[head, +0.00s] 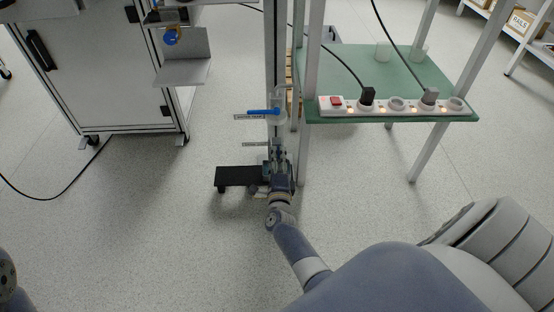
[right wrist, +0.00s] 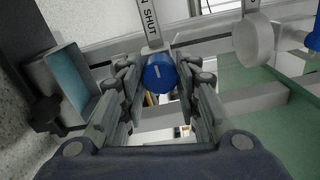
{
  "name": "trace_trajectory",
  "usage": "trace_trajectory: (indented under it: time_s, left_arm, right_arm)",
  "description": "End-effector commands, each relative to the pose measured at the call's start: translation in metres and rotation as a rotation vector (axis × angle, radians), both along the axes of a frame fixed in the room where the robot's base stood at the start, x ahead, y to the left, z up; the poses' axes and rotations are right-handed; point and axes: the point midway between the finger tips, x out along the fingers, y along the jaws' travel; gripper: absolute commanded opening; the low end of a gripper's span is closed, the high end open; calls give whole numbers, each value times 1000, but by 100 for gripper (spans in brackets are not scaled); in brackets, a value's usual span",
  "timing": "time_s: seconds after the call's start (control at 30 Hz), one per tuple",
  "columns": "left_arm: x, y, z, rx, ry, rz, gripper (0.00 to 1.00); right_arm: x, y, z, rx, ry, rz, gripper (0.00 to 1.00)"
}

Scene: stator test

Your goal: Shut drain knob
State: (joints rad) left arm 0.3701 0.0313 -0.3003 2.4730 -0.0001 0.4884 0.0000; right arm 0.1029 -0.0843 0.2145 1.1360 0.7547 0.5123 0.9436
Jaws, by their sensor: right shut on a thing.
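The blue drain knob (right wrist: 160,78) sits between the fingertips of my right gripper (right wrist: 158,82) in the right wrist view. It has a pale mark on its face. A white label (right wrist: 149,18) with the word SHUT in part of its text stands by the knob. In the head view my right gripper (head: 279,152) is low at the grey upright post (head: 276,60), and it hides the knob there. My right gripper is shut on the knob. My left gripper is not in view.
A blue lever handle (head: 263,112) with a label is on the post above my right gripper. A green shelf (head: 350,60) with a power strip (head: 385,106) is to the right. A black low stand (head: 238,176) is left of the gripper. A white cabinet (head: 100,75) stands left.

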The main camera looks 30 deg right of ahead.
Motion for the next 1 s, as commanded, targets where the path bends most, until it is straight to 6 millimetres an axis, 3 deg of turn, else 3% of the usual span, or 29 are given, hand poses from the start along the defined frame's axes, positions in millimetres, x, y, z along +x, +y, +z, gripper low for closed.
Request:
trace_trajectory:
  time_s: [0.6, 0.63, 0.7, 1.0]
  left_arm:
    - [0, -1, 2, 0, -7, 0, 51]
    - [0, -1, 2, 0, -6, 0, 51]
    - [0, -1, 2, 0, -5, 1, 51]
    - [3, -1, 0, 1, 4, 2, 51]
  right_arm:
    - [1, -1, 1, 38, -24, 0, 6]
    - [1, -1, 1, 38, -24, 0, 32]
    - [1, -1, 1, 38, -24, 0, 48]
    - [0, 0, 0, 37, -22, 0, 51]
